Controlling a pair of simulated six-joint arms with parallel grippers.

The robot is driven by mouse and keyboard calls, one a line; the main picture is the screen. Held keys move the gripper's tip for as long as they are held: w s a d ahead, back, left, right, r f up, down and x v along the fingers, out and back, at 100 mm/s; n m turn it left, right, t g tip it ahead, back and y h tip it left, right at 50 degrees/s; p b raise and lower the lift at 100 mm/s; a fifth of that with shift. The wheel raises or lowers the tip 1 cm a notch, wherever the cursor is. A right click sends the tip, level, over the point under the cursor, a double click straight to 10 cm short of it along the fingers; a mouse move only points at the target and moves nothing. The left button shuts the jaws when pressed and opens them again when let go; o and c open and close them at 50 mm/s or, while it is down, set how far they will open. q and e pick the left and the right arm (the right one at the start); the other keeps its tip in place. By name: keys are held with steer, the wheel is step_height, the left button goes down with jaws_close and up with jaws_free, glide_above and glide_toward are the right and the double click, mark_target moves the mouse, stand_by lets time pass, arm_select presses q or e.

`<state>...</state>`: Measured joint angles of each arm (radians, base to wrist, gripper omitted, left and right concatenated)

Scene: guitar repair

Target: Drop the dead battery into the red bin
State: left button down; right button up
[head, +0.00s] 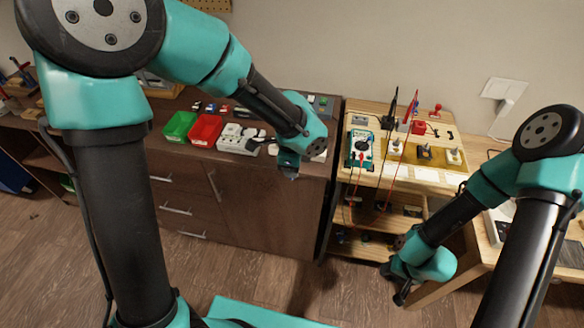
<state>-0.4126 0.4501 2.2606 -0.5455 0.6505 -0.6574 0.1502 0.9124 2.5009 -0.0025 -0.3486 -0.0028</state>
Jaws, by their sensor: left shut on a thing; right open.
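The red bin (206,129) stands on the dark cabinet top, right beside the green bin. My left gripper (289,172) is in front of the cabinet's front edge, to the right of the red bin and apart from it. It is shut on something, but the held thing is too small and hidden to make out. I cannot pick out the dead battery for sure. My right gripper (398,292) is open and low, in front of the wooden shelf at the right, away from the bins.
A green bin (180,125) and a white device (240,138) flank the red bin. Small coloured items lie behind. A teal multimeter (360,149) with red leads sits on the wooden bench (370,108) at right. The floor (255,268) in front is clear.

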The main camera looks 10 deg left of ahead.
arm_select(q)
steer(key=shift+r, duration=1.8)
steer(key=w+a+f+n, duration=0.1)
steer(key=w+a+n, duration=0.2)
steer(key=w+n, duration=0.1)
steer(key=w+a+f+n, duration=0.2)
steer(key=w+a+n, duration=0.1)
steer(key=w+n, duration=0.1)
steer(key=w+a+f+n, duration=0.2)
steer(key=w+a+n, duration=0.1)
steer(key=n, duration=0.3)
steer(key=shift+w, duration=0.75)
steer(key=w+a, duration=0.1)
steer(key=a, duration=0.4)
steer(key=w+a+r, duration=0.1)
steer(key=a, duration=0.3)
steer(key=w+a+r, duration=0.1)
steer(key=w+a, duration=0.1)
steer(key=a, duration=0.3)
steer(key=shift+a+r, duration=0.25)
steer(key=shift+a, duration=0.05)
steer(key=a+r, duration=0.2)
steer(key=a, duration=1.1)
steer(key=shift+s+a+r, duration=0.15)
steer(key=shift+s+r, duration=0.05)
